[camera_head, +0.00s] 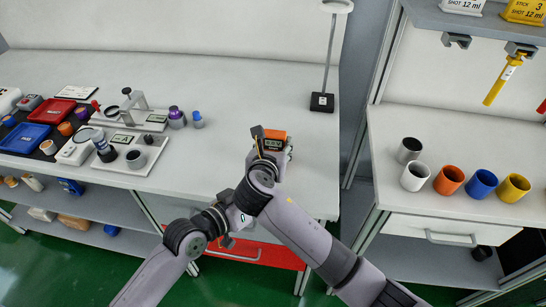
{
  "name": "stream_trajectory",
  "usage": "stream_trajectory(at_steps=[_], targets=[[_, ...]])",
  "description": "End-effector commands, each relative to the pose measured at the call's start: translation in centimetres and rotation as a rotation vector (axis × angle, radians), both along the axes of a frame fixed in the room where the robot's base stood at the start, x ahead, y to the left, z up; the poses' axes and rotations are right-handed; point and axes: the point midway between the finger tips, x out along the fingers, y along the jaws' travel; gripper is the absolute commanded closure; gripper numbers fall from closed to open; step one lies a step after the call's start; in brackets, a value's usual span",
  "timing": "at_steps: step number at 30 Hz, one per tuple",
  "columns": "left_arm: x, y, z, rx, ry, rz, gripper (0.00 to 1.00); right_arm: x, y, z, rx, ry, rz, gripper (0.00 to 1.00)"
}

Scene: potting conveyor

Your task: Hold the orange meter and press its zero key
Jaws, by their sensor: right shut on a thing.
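I cannot make out the zero key. I cannot tell whether the meter touches the bench. My left arm comes in from the left and ends beside my right wrist, below the meter in the picture. Its gripper (235,213) is mostly hidden, and its fingers cannot be made out.
A black-based stand (322,102) is at the back right of the bench. At left are red (54,112) and blue (25,138) trays, devices and small bottles. Several cups, including an orange one (449,180), stand on the right-hand bench. The bench middle is clear.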

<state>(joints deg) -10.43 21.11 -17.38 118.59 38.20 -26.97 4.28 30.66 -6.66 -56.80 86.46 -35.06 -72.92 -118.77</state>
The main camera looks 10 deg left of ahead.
Motion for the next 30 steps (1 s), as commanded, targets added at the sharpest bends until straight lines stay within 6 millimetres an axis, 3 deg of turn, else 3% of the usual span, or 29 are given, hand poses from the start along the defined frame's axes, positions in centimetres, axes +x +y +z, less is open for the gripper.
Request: stream_trajectory(at_steps=[4,5,15,25,30], targets=[[0.0,0.0,0.0,0.000,0.000,0.000,1.00,0.0,0.0,0.0,0.000,0.001,-0.001,0.72],[0.0,0.0,0.0,0.000,0.000,0.000,1.00,0.0,0.0,0.0,0.000,0.001,-0.001,0.51],[0.0,0.0,0.0,0.000,0.000,0.000,1.00,0.0,0.0,0.0,0.000,0.000,0.000,0.29],[0.0,0.0,0.0,0.000,0.000,0.000,1.00,-0.1,0.0,0.1,0.000,0.000,0.001,0.29],[0.0,0.0,0.0,0.000,0.000,0.000,1.00,-1.8,0.1,0.7,0.002,-0.001,0.001,0.29]])
